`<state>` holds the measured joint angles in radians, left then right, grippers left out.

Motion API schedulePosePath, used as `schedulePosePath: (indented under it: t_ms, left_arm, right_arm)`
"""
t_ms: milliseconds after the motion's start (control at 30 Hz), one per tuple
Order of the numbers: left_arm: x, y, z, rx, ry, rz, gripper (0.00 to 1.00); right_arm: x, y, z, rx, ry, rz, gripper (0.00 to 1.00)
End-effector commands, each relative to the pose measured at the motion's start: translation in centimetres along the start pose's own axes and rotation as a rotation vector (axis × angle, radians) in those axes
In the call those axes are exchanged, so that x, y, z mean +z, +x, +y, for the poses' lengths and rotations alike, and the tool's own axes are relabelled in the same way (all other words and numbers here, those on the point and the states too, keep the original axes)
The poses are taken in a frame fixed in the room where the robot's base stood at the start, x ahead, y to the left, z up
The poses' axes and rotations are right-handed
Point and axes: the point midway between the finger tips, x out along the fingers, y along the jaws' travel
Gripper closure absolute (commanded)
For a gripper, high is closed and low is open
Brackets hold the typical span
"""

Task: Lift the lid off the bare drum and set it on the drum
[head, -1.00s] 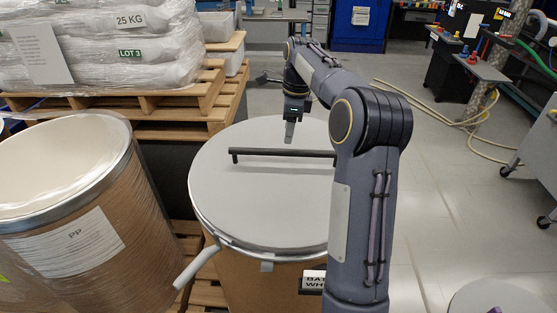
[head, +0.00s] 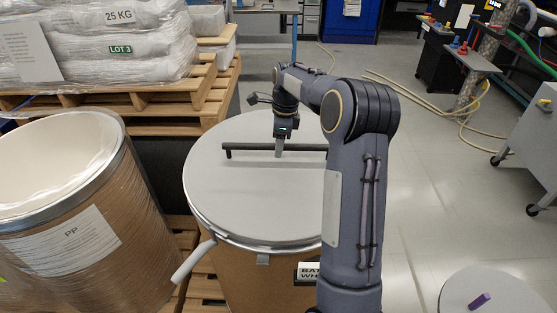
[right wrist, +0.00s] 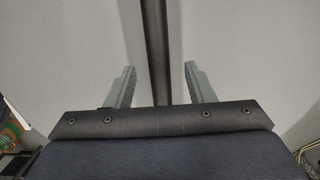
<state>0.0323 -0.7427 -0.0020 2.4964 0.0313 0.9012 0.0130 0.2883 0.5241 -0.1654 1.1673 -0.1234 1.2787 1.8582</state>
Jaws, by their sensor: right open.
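A round grey lid (head: 235,195) lies flat on a brown drum (head: 250,280) in the middle of the head view, with a metal rim and a pale lever at its left. A dark bar handle (head: 245,152) runs across the lid. My right gripper (head: 279,153) points down at the handle. In the right wrist view its open fingers (right wrist: 159,85) stand on either side of the handle bar (right wrist: 154,35), apart from it. A second drum (head: 75,250), wrapped in clear film and labelled PP, stands open at the left, tilted in the picture. My left gripper is not in view.
Pallets (head: 165,105) with white 25 KG sacks (head: 120,55) stand behind the left drum. A round pale surface (head: 485,290) with a small purple object (head: 480,300) is at the lower right. The floor right of my arm is largely clear, with a hose (head: 430,100) farther back.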

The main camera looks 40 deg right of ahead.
Motion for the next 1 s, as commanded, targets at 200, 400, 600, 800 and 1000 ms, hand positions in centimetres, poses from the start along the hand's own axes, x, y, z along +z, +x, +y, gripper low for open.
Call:
schedulePosePath:
  t_ms: [200, 400, 600, 800, 1000]
  left_arm:
    - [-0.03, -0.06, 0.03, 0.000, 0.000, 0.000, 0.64]
    - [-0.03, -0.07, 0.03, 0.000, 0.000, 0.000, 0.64]
    - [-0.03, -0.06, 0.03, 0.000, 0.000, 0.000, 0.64]
    - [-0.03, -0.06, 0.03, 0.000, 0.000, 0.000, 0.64]
    - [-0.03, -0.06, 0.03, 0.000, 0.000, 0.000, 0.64]
  right_arm:
    - [-0.03, 0.33, 0.04, 0.002, 0.000, 0.000, 0.51]
    - [-0.04, 0.46, 0.03, 0.001, -0.001, 0.000, 0.51]
    - [-0.04, 0.45, 0.02, 0.001, -0.001, 0.000, 0.56]
    - [-0.04, 0.44, 0.02, 0.001, 0.000, 0.000, 0.83]
    - [-0.04, 0.43, 0.02, 0.001, 0.000, 0.000, 1.00]
